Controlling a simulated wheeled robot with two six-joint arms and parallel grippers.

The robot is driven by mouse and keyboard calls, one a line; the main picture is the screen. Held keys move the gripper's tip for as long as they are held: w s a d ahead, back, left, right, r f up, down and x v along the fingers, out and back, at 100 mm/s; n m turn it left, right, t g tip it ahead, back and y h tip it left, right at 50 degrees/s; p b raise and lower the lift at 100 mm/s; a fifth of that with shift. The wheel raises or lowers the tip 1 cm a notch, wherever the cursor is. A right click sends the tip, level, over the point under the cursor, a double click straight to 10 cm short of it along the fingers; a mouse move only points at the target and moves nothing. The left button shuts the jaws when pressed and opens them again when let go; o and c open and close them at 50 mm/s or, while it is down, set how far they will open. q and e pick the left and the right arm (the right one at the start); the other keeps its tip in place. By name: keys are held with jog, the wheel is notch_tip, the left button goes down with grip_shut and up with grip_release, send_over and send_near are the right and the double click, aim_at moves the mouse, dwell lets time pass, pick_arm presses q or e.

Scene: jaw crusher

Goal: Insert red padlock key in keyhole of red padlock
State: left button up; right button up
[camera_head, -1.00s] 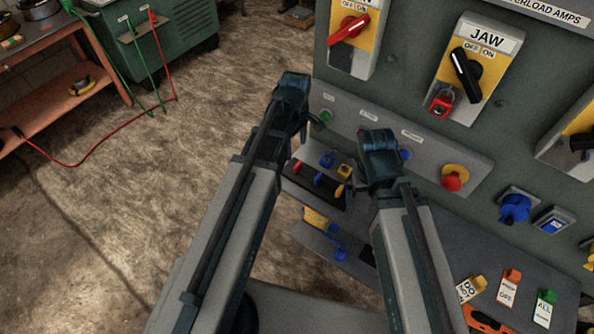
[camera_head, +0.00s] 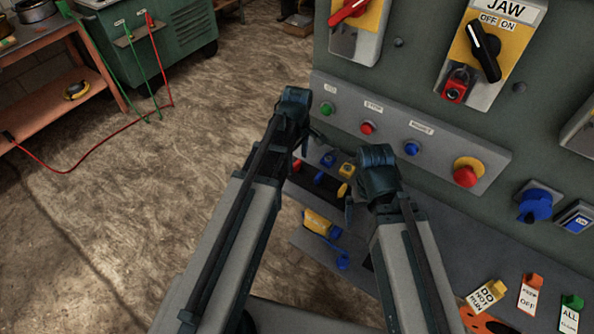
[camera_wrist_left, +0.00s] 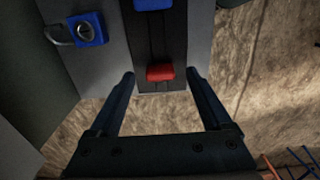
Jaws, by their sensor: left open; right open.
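The red padlock (camera_head: 455,88) hangs at the yellow JAW switch plate, below its black handle. A red key head (camera_wrist_left: 160,72) shows in the left wrist view on a dark strip, between and slightly beyond the fingers of my left gripper (camera_wrist_left: 163,85), apart from them. Its shaft cannot be made out. In the head view my left gripper (camera_head: 299,132) is open and empty above the small ledge. My right gripper (camera_head: 364,188) is open to the right of it, in front of the panel; its fingers are partly hidden.
A button panel (camera_head: 410,145), a red emergency button (camera_head: 466,173) and tags (camera_head: 487,296) are to the right. Open floor (camera_head: 190,200) lies left.

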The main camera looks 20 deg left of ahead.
pick_arm(q)
notch_tip(320, 180, down, 2)
jog(key=shift+f+b, duration=0.15)
jog(key=shift+b, duration=0.45)
grip_shut()
